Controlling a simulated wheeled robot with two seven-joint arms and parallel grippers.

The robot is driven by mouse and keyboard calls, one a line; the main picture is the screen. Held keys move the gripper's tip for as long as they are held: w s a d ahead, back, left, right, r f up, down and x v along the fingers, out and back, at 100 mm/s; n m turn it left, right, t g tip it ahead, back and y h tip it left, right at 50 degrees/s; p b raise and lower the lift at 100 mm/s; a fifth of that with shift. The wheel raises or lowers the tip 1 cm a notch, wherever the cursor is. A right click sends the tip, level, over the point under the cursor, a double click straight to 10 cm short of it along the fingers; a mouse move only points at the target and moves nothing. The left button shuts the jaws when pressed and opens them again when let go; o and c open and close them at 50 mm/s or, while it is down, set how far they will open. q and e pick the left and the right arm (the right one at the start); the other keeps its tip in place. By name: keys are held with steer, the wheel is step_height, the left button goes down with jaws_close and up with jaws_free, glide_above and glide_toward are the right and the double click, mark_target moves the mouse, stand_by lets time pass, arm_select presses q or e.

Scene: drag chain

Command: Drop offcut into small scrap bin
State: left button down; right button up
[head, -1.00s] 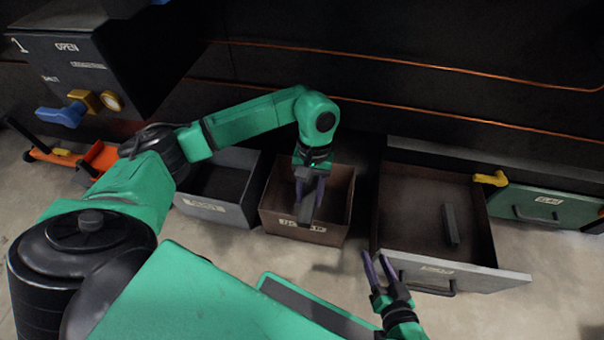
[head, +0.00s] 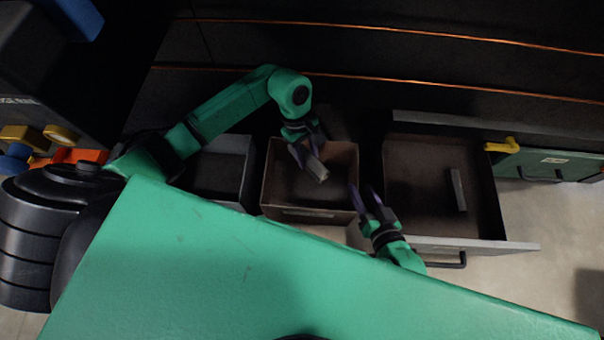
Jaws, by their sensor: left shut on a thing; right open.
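My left gripper (head: 307,158) is shut on the offcut (head: 317,171), a short grey piece. It holds the offcut over the open brown bin (head: 344,154), and the piece tilts down to the right. I cannot tell how high it is above the bin floor. A grey bin (head: 246,160) stands to the left of the brown one, partly hidden by my arm. Bin labels are not readable, so I cannot tell by name which is the small scrap bin. My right gripper (head: 364,191) is open and empty, near the brown bin's right front corner.
An open drawer (head: 420,165) at the right holds a dark bar (head: 457,189). A green drawer front (head: 549,164) with a yellow part (head: 502,145) is beyond it. A machine with blue and yellow knobs (head: 60,133) is at the far left. My green body covers the foreground.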

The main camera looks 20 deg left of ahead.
arm_select(q)
steer(key=shift+w, duration=0.2)
steer(key=shift+f, duration=0.2)
step_height(320, 180, down, 5)
steer(key=b, duration=0.4)
steer(key=shift+f, duration=0.2)
arm_select(e)
steer(key=shift+m+t, duration=0.3)
steer(key=shift+t, duration=0.2)
steer(key=f, duration=0.5)
steer(key=shift+a, duration=0.2)
arm_select(q)
steer(key=shift+c, duration=1.8)
jaws_free()
steer(key=shift+a, duration=0.1)
arm_select(e)
steer(key=shift+r, duration=0.1)
